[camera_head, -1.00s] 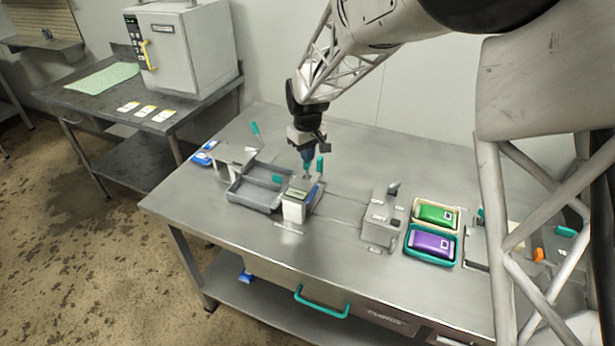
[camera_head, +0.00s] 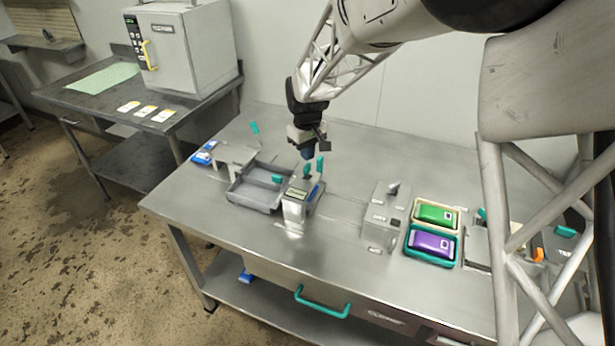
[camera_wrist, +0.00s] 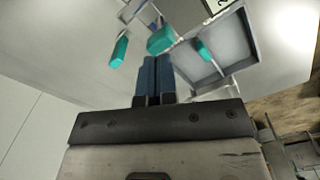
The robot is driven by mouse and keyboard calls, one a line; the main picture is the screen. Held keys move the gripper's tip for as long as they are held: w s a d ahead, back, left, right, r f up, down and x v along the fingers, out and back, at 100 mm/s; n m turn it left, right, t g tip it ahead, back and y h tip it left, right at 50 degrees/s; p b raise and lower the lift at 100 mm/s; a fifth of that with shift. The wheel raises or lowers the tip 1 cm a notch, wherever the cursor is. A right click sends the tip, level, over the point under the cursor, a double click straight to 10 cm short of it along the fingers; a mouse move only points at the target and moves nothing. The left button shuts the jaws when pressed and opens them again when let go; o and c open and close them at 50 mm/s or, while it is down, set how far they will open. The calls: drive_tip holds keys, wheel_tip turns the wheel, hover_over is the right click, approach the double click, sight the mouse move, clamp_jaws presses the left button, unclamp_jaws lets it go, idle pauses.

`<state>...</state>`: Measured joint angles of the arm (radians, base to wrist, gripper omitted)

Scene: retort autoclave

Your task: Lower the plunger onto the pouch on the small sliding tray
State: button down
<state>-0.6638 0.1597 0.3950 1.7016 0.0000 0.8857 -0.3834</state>
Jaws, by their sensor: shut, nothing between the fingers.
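My gripper (camera_head: 308,156) is shut and empty, pointing down above the small press-like station (camera_head: 295,212) with a display at the table's middle. In the wrist view its blue fingers (camera_wrist: 152,62) are together, their tips close to a teal knob (camera_wrist: 160,40). In the head view a teal knob (camera_head: 306,170) stands just below the fingers, apart from them, and a taller teal handle (camera_head: 320,163) stands beside it. I cannot tell which of these belongs to the plunger. A blue piece (camera_head: 315,192) shows at the station's right side; I cannot make out a pouch or sliding tray there.
A grey open tray (camera_head: 250,203) adjoins the station on the left. To the right stand a grey box (camera_head: 383,218) and trays with green (camera_head: 437,214) and purple (camera_head: 431,241) pouches. Table between is clear.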

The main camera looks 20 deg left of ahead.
drive_tip(key=shift+r, duration=2.9)
drive_tip(key=shift+d, duration=0.1)
drive_tip(key=s+d+r+m, duration=0.2)
drive_tip(key=s+d+r, duration=0.15)
drive_tip(key=d, duration=0.65)
drive_tip(key=s+d+r+m+t, duration=0.1)
drive_tip(key=s+d+r+m, duration=0.2)
drive_tip(key=d, duration=0.7)
drive_tip(key=s+d+r+m, duration=0.1)
drive_tip(key=s+d+r, duration=0.3)
drive_tip(key=d, duration=0.5)
drive_tip(key=s+d+m+t, duration=0.1)
drive_tip(key=s+d+m, duration=0.5)
drive_tip(key=s+d, duration=1.3)
drive_tip(key=s+f, duration=0.1)
drive_tip(key=s, duration=0.2)
drive_tip(key=shift+d+t, duration=0.3)
drive_tip(key=shift+d, duration=0.05)
